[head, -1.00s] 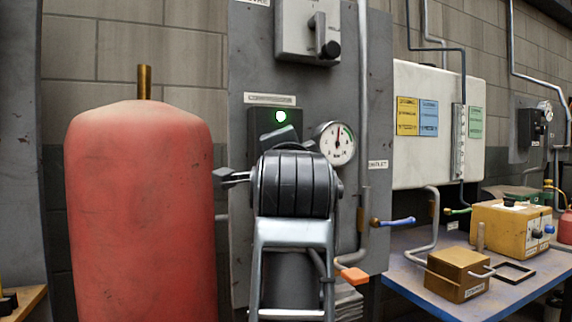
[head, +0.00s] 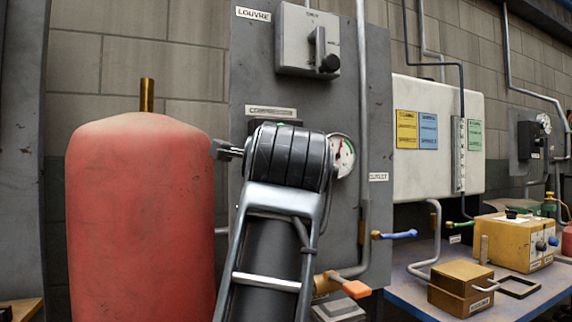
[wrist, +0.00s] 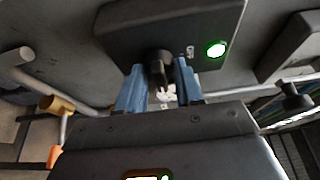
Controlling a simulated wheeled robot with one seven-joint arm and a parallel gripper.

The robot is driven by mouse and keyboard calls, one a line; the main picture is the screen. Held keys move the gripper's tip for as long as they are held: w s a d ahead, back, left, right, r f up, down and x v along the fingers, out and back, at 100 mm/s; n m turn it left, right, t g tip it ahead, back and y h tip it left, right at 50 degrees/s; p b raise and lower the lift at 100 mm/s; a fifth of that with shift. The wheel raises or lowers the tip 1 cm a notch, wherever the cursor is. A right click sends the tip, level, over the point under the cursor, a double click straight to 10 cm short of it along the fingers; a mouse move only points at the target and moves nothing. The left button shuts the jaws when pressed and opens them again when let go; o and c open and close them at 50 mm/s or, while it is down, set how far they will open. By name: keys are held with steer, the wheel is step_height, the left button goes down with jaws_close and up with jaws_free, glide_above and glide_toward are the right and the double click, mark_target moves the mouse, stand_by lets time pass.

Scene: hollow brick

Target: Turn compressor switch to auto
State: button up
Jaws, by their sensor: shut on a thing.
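The compressor switch is a black knob (wrist: 160,60) on a dark switch box (wrist: 180,25) with a lit green lamp (wrist: 216,49), seen in the wrist view. My gripper (wrist: 159,78) has its two blue fingers shut on the knob, one on each side. Which setting the knob points to cannot be read. In the head view my arm hides the knob, the lamp and nearly all of the box; the label plate (head: 270,112) above it shows. My gripper is also hidden there.
A round gauge (head: 344,155) is partly behind my arm. A lever switch (head: 318,45) sits higher on the grey panel. A red tank (head: 140,220) stands close at left. An orange-handled valve (head: 356,289) is low on the panel. A workbench (head: 405,285) stands at right.

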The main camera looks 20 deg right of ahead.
steer(key=o, duration=1)
steer(key=v, duration=0.7)
steer(key=shift+s, duration=0.4)
steer(key=shift+a, duration=0.1)
steer(key=shift+f, duration=0.1)
